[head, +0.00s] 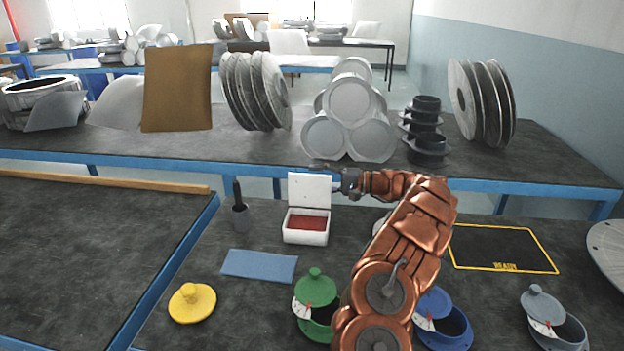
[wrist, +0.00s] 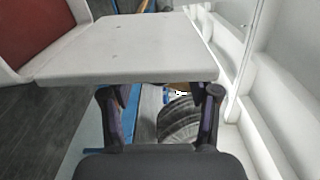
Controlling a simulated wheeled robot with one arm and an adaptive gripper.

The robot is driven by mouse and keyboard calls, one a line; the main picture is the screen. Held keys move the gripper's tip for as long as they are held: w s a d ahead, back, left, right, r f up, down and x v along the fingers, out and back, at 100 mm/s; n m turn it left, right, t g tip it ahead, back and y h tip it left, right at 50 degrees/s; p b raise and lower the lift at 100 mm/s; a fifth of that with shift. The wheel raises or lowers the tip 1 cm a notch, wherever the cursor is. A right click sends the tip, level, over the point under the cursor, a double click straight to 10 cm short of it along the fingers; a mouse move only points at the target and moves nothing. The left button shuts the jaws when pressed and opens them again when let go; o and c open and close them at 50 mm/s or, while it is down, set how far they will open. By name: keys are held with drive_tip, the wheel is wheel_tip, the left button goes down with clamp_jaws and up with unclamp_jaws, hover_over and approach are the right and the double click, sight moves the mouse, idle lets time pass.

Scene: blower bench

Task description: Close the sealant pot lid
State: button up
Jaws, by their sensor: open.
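A small white box-shaped pot (head: 306,238) with red inside (head: 307,223) stands on the dark bench. Its white hinged lid (head: 310,188) stands upright, open, at the back edge. My gripper (head: 335,178) is at the lid's upper right side. In the wrist view the lid (wrist: 130,50) fills the upper middle, with the red inside (wrist: 38,28) at upper left. The open fingers (wrist: 160,95) reach to the lid's near edge, one toward each end; whether they touch it I cannot tell.
A dark cup with a brush (head: 240,217) stands left of the pot, and a blue cloth (head: 259,265) lies in front. Yellow (head: 192,302), green (head: 315,308), blue (head: 440,318) and grey (head: 553,318) knobbed items line the front. A black mat (head: 500,248) lies right.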

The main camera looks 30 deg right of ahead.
drive_tip(key=shift+x, duration=0.85)
clamp_jaws()
